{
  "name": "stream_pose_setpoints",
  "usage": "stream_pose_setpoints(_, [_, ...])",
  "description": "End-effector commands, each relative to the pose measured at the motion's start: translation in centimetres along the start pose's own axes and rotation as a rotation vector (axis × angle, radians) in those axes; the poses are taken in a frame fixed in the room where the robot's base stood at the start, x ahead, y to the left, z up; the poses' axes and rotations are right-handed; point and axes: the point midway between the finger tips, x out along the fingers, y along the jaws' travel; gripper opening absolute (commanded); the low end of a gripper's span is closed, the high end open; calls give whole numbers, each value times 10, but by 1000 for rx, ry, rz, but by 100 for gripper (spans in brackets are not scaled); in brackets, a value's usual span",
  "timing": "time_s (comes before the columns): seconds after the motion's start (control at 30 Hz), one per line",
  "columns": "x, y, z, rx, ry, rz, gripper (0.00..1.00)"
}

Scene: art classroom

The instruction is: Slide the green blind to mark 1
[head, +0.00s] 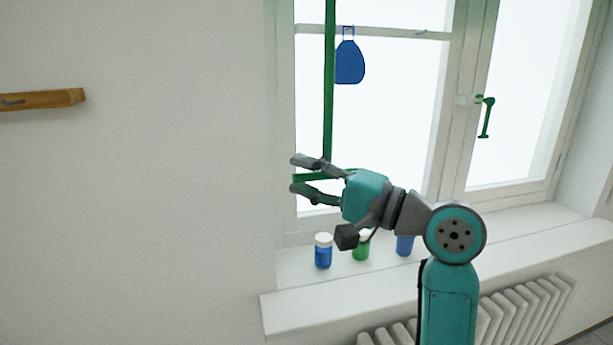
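A narrow green vertical strip (329,85), which looks like the green blind seen nearly edge-on, hangs at the left side of the window. A thin green bar (310,177) crosses near its lower end. My gripper (294,173) points left at this height. Its two fingers are apart, one above and one below the bar, with visible gaps; I cannot tell whether either touches it. My gripper's body hides the right part of the bar. I can make out no mark 1.
Below my gripper, a blue jar (323,254), a green jar (361,248) and another blue jar (404,246) stand on the white sill (300,305). A blue pouch-like thing (349,65) hangs from a rail. A green window handle (486,117) is at right. A wooden ledge (45,99) is far left.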

Motion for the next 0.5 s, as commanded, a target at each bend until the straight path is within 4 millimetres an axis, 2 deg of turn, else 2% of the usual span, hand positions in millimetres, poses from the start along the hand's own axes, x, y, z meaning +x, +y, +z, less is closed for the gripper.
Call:
stream_pose_setpoints(0.27, [-5,0,0,0,1,-1,41])
stream_pose_setpoints(0.37, [-16,0,-1,0,2,-1,41])
stream_pose_setpoints(0.5, [-42,1,-2,0,4,1,41])
